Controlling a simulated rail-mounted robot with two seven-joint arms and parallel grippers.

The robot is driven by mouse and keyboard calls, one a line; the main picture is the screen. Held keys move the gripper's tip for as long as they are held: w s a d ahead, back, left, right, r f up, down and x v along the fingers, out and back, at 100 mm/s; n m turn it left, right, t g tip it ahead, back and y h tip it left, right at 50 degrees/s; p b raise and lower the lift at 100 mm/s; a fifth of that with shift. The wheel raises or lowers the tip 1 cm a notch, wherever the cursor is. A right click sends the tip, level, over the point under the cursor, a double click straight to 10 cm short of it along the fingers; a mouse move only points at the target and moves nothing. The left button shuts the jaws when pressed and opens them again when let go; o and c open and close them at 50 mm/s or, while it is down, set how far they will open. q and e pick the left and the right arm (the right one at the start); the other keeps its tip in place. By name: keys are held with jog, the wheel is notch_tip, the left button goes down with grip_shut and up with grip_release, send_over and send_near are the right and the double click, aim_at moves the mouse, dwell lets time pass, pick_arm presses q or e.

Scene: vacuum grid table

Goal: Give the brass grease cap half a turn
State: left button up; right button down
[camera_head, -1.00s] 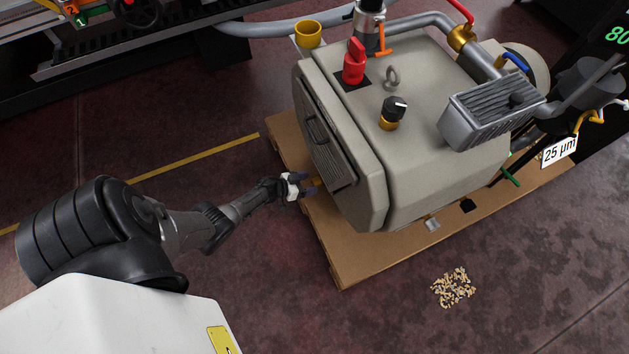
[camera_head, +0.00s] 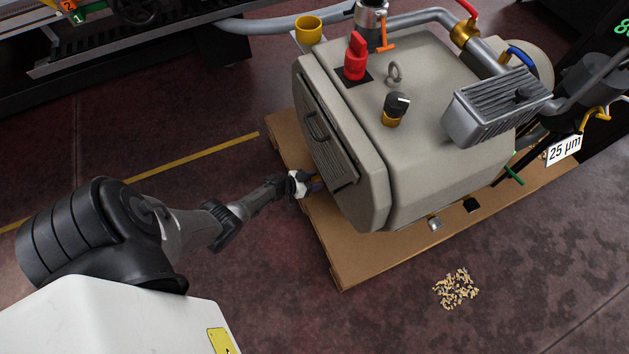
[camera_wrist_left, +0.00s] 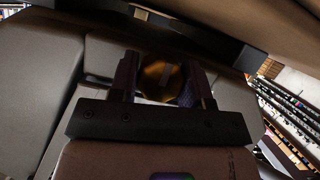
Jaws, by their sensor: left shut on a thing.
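The brass grease cap (camera_wrist_left: 158,82) shows in the left wrist view as a round golden piece with a paler mark on it. It sits between the two purple fingers of my left gripper (camera_wrist_left: 158,84), which is shut on its sides. In the head view my left gripper (camera_head: 314,184) is low at the front of the grey-beige machine (camera_head: 430,80), beside its louvred panel. There the cap is mostly hidden by the fingers and the housing. My right gripper is not in view.
The machine stands on a brown pallet (camera_head: 350,270). A black knob (camera_head: 397,104), a red switch (camera_head: 355,60) and a yellow cup (camera_head: 308,29) are around its top. Loose pellets (camera_head: 456,289) lie on the floor to the right.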

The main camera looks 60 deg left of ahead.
pick_arm(q)
jog(key=c, duration=0.4)
jog(key=shift+o, duration=0.2)
jog(key=shift+m+y, duration=0.8)
jog(key=shift+m, duration=0.3)
jog(key=shift+m+t+y, duration=0.3)
jog(key=shift+m+y, duration=0.4)
jog(key=shift+m, duration=0.4)
jog(key=o, duration=0.9)
jog(key=shift+s, duration=0.1)
